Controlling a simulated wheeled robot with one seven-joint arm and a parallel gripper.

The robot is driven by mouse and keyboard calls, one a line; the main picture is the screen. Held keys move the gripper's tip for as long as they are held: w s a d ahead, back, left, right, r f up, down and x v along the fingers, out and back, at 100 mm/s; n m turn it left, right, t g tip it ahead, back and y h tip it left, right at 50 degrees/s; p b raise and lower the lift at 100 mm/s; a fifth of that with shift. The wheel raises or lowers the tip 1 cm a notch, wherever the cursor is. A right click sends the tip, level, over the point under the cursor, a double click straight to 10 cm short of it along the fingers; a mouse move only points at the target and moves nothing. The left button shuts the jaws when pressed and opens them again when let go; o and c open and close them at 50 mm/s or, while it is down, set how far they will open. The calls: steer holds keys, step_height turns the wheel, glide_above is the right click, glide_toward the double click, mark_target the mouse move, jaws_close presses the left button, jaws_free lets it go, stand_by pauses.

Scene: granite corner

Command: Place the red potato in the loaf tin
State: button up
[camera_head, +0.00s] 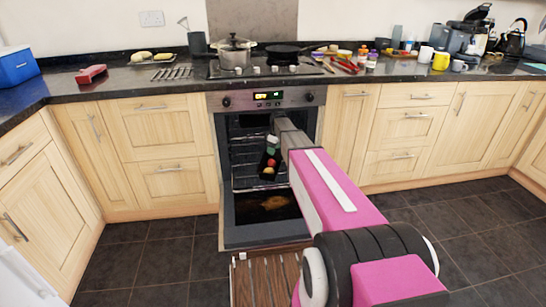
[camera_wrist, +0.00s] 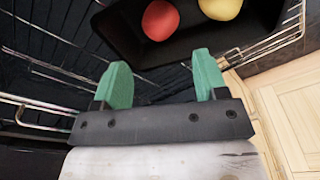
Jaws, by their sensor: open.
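The red potato (camera_wrist: 160,20) lies inside a black loaf tin (camera_wrist: 125,45) at the top of the wrist view. In the head view the red potato (camera_head: 271,162) is a small spot in the dark tin, inside the open oven. My gripper (camera_wrist: 163,75) has two green fingers, spread apart with nothing between them. It is beside the near wall of the tin, and the potato is beyond the fingertips. In the head view my gripper (camera_head: 271,143) is at the oven opening, and my arm hides part of the tin.
A yellow potato (camera_wrist: 220,7) lies in the tin, right of the red one. Wire oven racks (camera_wrist: 35,70) flank the tin. The oven door (camera_head: 262,207) is folded down. The worktop (camera_head: 135,80) holds a pot (camera_head: 235,55) and several other items. The floor on the left is clear.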

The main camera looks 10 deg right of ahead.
steer(key=s+r+m+h, duration=0.1)
steer(key=s+m, duration=1)
steer(key=s, duration=2.8)
steer(key=shift+s+a+r+g, duration=0.35)
steer(key=shift+a+r+g, duration=0.1)
steer(key=shift+r, duration=0.4)
